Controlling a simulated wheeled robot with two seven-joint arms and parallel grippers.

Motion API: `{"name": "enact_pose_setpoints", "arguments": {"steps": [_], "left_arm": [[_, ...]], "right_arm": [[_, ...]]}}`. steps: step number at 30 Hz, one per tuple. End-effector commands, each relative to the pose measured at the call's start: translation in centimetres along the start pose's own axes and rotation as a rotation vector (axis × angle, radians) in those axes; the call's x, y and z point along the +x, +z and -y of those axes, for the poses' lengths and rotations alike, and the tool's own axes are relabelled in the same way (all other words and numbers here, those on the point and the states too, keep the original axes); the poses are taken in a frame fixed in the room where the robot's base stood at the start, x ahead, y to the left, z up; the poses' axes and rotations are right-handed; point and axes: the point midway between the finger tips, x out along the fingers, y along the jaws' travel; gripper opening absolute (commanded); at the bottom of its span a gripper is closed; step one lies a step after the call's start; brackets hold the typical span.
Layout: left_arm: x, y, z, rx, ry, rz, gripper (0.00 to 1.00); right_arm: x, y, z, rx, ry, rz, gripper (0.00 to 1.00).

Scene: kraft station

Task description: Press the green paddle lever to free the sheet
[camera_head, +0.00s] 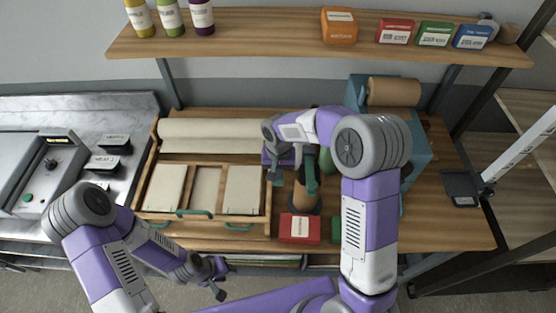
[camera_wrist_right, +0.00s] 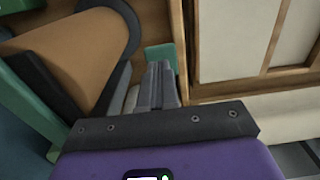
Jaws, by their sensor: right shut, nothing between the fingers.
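The green paddle (camera_head: 279,183) shows as a small piece beside the brown paper roll (camera_head: 302,198) in the head view. In the right wrist view the paddle (camera_wrist_right: 160,55) is a green block just beyond my fingertips; I cannot tell whether they touch it. My right gripper (camera_head: 271,176) is shut and empty, and its closed fingers show in the wrist view (camera_wrist_right: 158,75). The roll (camera_wrist_right: 85,60) lies left of them there. No loose sheet can be made out. My left gripper (camera_head: 221,280) is open and empty, low in front of the table.
A wooden tray (camera_head: 153,150) with pale sheets and green handles stands left of the roll. A red box (camera_head: 299,229) sits in front of the roll, near my right arm. A blue dispenser with another brown roll (camera_head: 393,92) stands behind. A shelf (camera_head: 260,44) spans the back.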

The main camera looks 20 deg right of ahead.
Motion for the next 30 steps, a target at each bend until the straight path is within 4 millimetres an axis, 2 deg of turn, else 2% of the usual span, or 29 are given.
{"name": "enact_pose_setpoints", "arguments": {"steps": [1, 15, 30], "left_arm": [[-0.5, 0.0, -0.2, 0.0, 0.0, 0.0, 0.38], [-2.8, 0.1, -1.1, 0.0, 0.0, 0.0, 0.38], [-2.8, 0.1, -1.1, 0.0, 0.0, 0.0, 0.38]], "right_arm": [[-0.7, 0.0, 0.0, 0.0, 0.0, -0.001, 0.0], [-4.4, 0.0, 0.0, -0.001, 0.0, -0.001, 0.0], [-4.5, 0.0, 0.0, -0.001, 0.0, 0.0, 0.0]]}}
